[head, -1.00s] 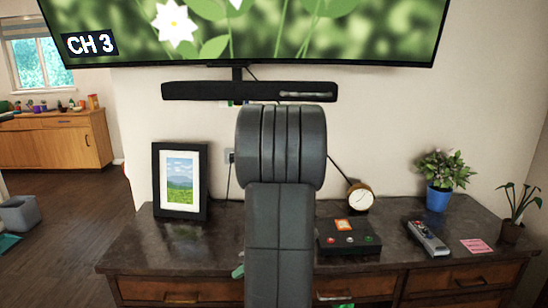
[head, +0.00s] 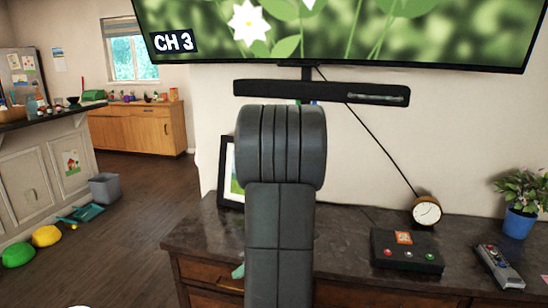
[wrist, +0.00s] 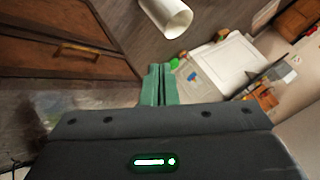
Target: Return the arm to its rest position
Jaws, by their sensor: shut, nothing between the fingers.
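My arm (head: 280,210) stands folded upright in the middle of the head view and hides part of the dresser and the picture frame behind it. My gripper (wrist: 158,85) shows in the wrist view as two green fingers pressed together, with nothing between them. In the head view only a small green bit of it shows at the arm's left side, low in front of the dresser.
The dark-topped dresser (head: 350,255) stands close ahead, bearing a clock (head: 426,211), button box (head: 406,250), remote (head: 498,266) and plant (head: 520,200). Open floor (head: 140,225) lies left, with a grey bin (head: 104,187) and yellow (head: 46,236) and green (head: 17,255) poufs.

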